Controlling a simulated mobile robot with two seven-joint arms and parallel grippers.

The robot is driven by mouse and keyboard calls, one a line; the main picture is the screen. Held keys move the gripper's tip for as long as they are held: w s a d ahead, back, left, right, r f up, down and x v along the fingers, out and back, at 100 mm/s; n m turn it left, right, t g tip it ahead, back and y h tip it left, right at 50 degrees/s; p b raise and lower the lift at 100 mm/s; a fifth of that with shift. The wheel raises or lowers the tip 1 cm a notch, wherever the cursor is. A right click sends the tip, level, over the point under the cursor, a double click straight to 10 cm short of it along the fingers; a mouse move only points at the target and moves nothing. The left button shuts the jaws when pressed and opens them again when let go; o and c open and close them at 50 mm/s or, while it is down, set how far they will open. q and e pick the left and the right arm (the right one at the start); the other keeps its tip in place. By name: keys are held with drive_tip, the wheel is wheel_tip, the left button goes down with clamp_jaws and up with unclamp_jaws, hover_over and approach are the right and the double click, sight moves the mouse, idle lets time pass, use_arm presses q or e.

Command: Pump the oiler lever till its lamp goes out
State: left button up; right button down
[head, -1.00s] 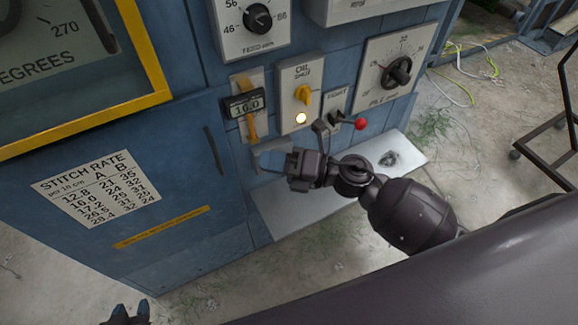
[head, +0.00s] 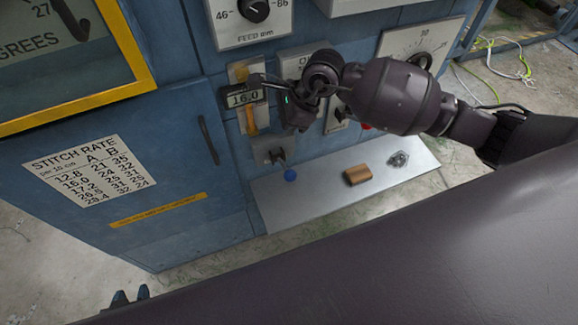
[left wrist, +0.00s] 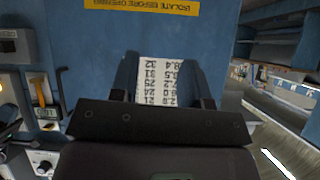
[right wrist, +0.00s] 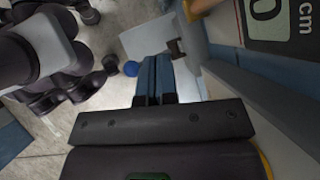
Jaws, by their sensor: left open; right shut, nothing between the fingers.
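My left gripper (head: 130,297) is open and empty at the bottom left of the head view.
A display (head: 245,98) reading 16.0 sits left of my right gripper. The stitch rate plate (head: 90,170) and a door handle (head: 209,140) are further left.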

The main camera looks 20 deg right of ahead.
use_arm(q)
drive_tip(key=shift+s+f, duration=0.1)
use_arm(e)
drive_tip(key=shift+f, duration=0.1)
drive_tip(key=b, duration=0.2)
hover_over(287, 170)
drive_tip(key=w, duration=0.2)
drive_tip(key=f, duration=0.6)
drive_tip(key=shift+s+f, duration=0.15)
drive_tip(key=shift+s, duration=0.05)
drive_tip(key=shift+s+f+b, duration=0.35)
drive_tip(key=shift+f+b, duration=0.05)
drive_tip(key=shift+f, duration=0.25)
use_arm(q)
drive_tip(key=shift+w+d+f, duration=0.1)
drive_tip(key=shift+w+f, duration=0.35)
drive_tip(key=shift+f, duration=0.25)
use_arm(e)
drive_tip(key=shift+f, duration=0.1)
use_arm(q)
drive_tip(key=shift+f, duration=0.1)
use_arm(e)
drive_tip(key=shift+s, duration=0.1)
use_arm(q)
drive_tip(key=shift+f, duration=0.1)
use_arm(e)
drive_tip(key=shift+s+f, duration=0.15)
drive_tip(key=shift+f, duration=0.25)
